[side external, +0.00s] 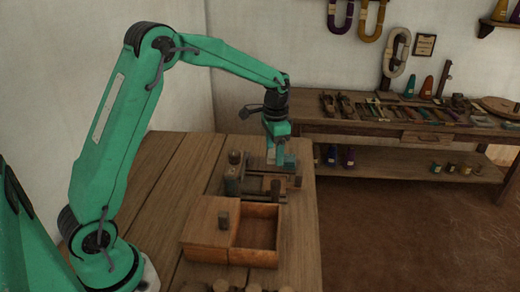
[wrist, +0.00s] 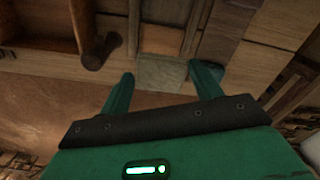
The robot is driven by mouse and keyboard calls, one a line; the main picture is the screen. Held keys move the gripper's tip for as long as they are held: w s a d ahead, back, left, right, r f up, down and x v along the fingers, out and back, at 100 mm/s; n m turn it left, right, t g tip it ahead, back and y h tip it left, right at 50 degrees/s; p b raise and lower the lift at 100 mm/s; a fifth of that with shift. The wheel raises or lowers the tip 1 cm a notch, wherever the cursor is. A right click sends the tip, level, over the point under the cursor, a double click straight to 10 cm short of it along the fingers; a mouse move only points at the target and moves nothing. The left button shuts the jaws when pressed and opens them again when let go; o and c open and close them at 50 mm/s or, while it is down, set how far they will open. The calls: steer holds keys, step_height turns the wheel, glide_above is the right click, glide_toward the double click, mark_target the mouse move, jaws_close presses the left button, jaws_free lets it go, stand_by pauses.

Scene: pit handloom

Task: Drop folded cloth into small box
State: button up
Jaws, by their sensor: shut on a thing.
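My gripper (side external: 280,157) hangs at the end of the arm above the far part of the wooden table, behind the small box. In the wrist view its two green fingers (wrist: 165,80) are shut on a flat grey-green piece, the folded cloth (wrist: 160,73). In the side view the cloth shows only as a small bluish-grey patch (side external: 291,160) by the fingertips. The small box (side external: 255,264) is wooden and stands nearer the camera. Its right compartment is open and looks empty; a board with a knob covers its left part. The gripper is beyond the box, not over the opening.
A low wooden frame with posts (side external: 233,180) stands below and left of my gripper, behind the box. Round wooden pieces (side external: 222,286) lie at the near table edge. A workbench (side external: 400,128) with tools runs along the back wall. Bare table (side external: 160,185) lies left of the box.

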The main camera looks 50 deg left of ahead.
steer(key=shift+r, duration=0.1)
stand_by(0.5)
steer(key=r, duration=0.5)
steer(key=shift+s+d+r, duration=0.2)
steer(key=shift+d+r, duration=0.1)
steer(key=shift+r, duration=0.1)
steer(key=s+d+m, duration=0.9)
steer(key=s+d, duration=0.5)
steer(key=s, duration=0.3)
steer(key=shift+w+a+f, duration=0.1)
steer(key=shift+w+f, duration=0.05)
steer(key=shift+f, duration=1.2)
steer(key=shift+w+a+f, duration=0.1)
steer(key=shift+w+f, duration=0.05)
steer(key=shift+f, duration=1.15)
steer(key=shift+f, duration=3)
